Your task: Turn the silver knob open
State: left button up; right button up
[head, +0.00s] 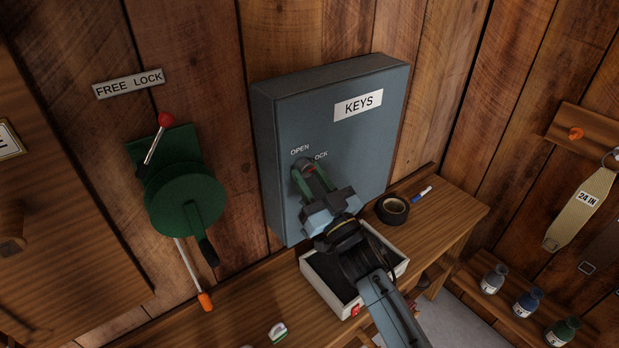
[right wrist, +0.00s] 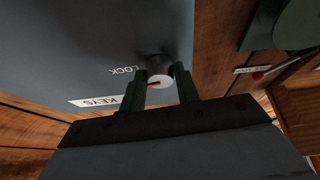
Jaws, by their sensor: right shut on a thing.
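The silver knob (right wrist: 160,79) is on the front of the blue-grey key box (head: 335,130) and has a red mark on its face. In the head view the knob (head: 309,170) is partly hidden by my right gripper (head: 311,178). The labels OPEN and LOCK are printed above it, the second partly covered. My right gripper's green fingers lie on both sides of the knob and are shut on it, as the right wrist view also shows (right wrist: 162,84). My left gripper is in neither view.
A green winch (head: 184,200) with a red-tipped lever and orange-tipped rod is on the wall at left. Below the box, a bench (head: 450,215) holds an open tray (head: 318,285), a tape roll (head: 393,209) and a blue marker (head: 422,194).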

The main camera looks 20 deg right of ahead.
jog(key=n+y, duration=0.1)
jog(key=n, duration=0.1)
jog(key=n+g+y, duration=0.1)
jog(key=n, duration=0.1)
jog(key=n+y, duration=0.1)
jog(key=n, duration=0.1)
jog(key=shift+w+d+n+y, duration=0.1)
jog(key=shift+d+n+y, duration=0.2)
jog(key=shift+n+y, duration=0.1)
jog(key=n+g+y, duration=0.1)
jog(key=n, duration=0.1)
jog(key=n+g, duration=0.1)
jog(key=n, duration=0.2)
jog(key=shift+d+r+g+y+p, duration=0.15)
jog(key=shift+g+y+p, duration=0.15)
jog(key=shift+y+p, duration=0.1)
jog(key=n, duration=0.2)
jog(key=n+g+y+p, duration=0.1)
jog(key=n, duration=0.2)
jog(key=shift+w+d+r+g, duration=0.1)
jog(key=shift+r+g, duration=0.05)
jog(key=shift+g, duration=0.15)
jog(key=shift+r+n+g+p, duration=0.15)
jog(key=shift+n+g+p, duration=0.9)
jog(key=shift+n, duration=1.55)
jog(key=o, duration=1)
jog(key=shift+c, duration=0.2)
jog(key=shift+d, duration=0.1)
